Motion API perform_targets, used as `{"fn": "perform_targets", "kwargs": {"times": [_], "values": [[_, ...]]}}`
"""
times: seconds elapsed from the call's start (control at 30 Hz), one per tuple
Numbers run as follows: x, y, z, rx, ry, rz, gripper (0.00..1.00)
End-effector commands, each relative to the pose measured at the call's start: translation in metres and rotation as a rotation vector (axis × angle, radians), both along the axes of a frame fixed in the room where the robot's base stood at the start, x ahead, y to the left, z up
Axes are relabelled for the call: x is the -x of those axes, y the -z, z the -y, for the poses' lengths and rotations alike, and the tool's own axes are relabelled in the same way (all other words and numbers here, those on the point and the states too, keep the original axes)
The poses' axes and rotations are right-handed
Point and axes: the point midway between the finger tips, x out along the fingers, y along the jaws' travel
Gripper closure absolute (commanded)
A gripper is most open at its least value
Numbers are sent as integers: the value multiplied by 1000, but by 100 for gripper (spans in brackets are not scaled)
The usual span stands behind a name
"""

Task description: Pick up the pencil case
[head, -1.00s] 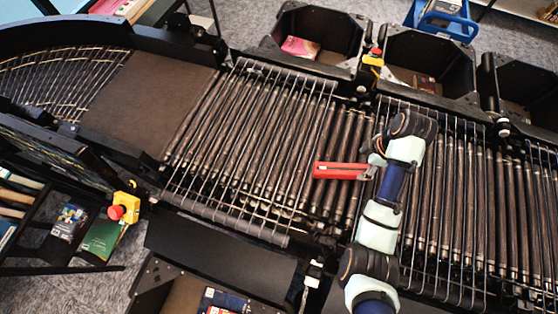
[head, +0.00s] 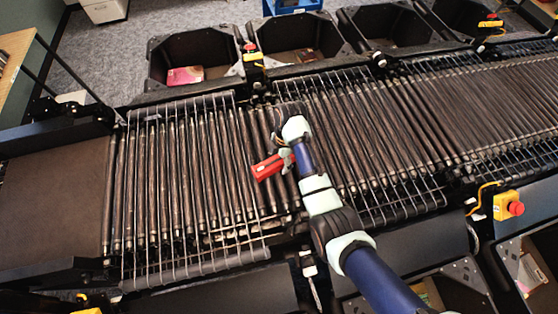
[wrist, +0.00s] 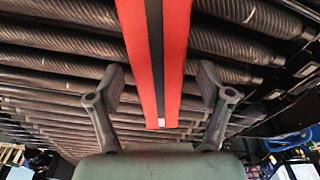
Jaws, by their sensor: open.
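The pencil case (head: 267,167) is red and long, and lies over the dark rollers near the middle of the conveyor in the head view. In the wrist view the pencil case (wrist: 175,60) shows a black stripe along its middle, and its far end runs out of the top of the picture. My gripper (wrist: 162,85) is open, with one finger on each side of the case and a gap on both sides. In the head view my gripper (head: 286,158) is at the case's right end, partly hidden by my arm.
Wire grids (head: 190,110) cover parts of the rollers on both sides. Black bins (head: 190,52) line the far edge, one holding a pink item (head: 185,76). Emergency stops, one yellow and red (head: 508,206), stand along the edges. A flat brown belt (head: 50,200) lies at the left.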

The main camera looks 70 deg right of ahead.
Motion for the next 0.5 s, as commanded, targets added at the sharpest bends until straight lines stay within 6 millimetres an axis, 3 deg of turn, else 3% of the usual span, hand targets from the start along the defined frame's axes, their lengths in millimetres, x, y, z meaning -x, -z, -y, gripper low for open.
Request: {"fn": "perform_targets", "kwargs": {"times": [0.2, 0.5], "values": [[0, 1, 0, 1, 0, 1, 22], [0, 1, 0, 1, 0, 1, 72]]}}
